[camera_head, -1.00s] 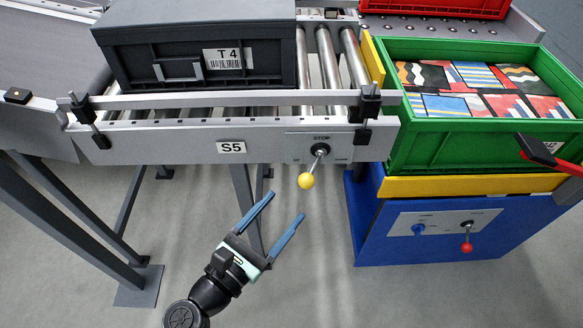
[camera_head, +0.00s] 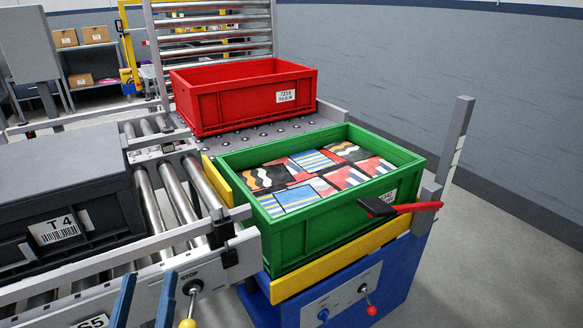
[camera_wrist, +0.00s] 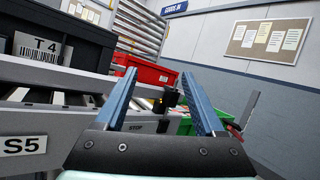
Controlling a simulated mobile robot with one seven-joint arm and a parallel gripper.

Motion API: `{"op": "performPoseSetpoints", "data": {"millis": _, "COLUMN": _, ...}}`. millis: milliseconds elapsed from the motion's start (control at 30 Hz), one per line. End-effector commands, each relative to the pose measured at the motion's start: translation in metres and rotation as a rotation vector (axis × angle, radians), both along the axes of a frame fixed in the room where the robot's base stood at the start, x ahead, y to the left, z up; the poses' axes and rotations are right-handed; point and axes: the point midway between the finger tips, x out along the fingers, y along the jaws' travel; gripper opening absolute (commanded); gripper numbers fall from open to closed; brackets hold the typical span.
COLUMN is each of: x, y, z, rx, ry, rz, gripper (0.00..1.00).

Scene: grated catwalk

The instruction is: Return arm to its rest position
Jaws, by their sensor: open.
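My gripper (camera_head: 144,300) shows at the bottom edge of the head view, only its two blue fingers in sight. They are apart with nothing between them. The wrist view also shows my gripper (camera_wrist: 164,95) open and empty, fingers pointing forward. The fingers appear in front of the conveyor side rail near the STOP lever (camera_head: 190,305), which has a yellow knob. I cannot tell the exact gap to the rail. The rest of my arm is out of the head view.
A dark T4 crate (camera_head: 95,215) sits on the roller conveyor at left. A green crate (camera_head: 335,220) of patterned boxes stands on a blue and yellow stand (camera_head: 340,300). A red-handled clamp (camera_head: 400,208) is at its side. A red crate (camera_head: 240,105) stands behind. Floor at right is clear.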

Motion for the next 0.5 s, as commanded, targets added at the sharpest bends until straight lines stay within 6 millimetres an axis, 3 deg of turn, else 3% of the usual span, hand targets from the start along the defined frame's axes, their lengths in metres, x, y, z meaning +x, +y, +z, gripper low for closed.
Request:
{"op": "performPoseSetpoints", "data": {"millis": 33, "x": 0.007, "y": -0.005, "z": 0.043, "rx": -0.111, "ry": -0.107, "rz": -0.037, "gripper": 0.71}}
{"op": "performPoseSetpoints", "data": {"millis": 100, "x": 0.01, "y": -0.011, "z": 0.097, "rx": -0.311, "ry": -0.252, "rz": -0.114, "gripper": 0.71}}
{"op": "performPoseSetpoints", "data": {"millis": 167, "x": 0.01, "y": -0.018, "z": 0.143, "rx": -0.505, "ry": -0.373, "rz": -0.211, "gripper": 0.71}}
{"op": "performPoseSetpoints", "data": {"millis": 300, "x": -0.001, "y": -0.046, "z": 0.246, "rx": -1.078, "ry": -0.613, "rz": -0.605, "gripper": 0.71}}
{"op": "performPoseSetpoints", "data": {"millis": 400, "x": -0.009, "y": -0.078, "z": 0.298, "rx": -1.495, "ry": -0.65, "rz": -0.949, "gripper": 0.71}}
{"op": "performPoseSetpoints", "data": {"millis": 500, "x": -0.018, "y": -0.121, "z": 0.335, "rx": -1.871, "ry": -0.56, "rz": -1.277, "gripper": 0.71}}
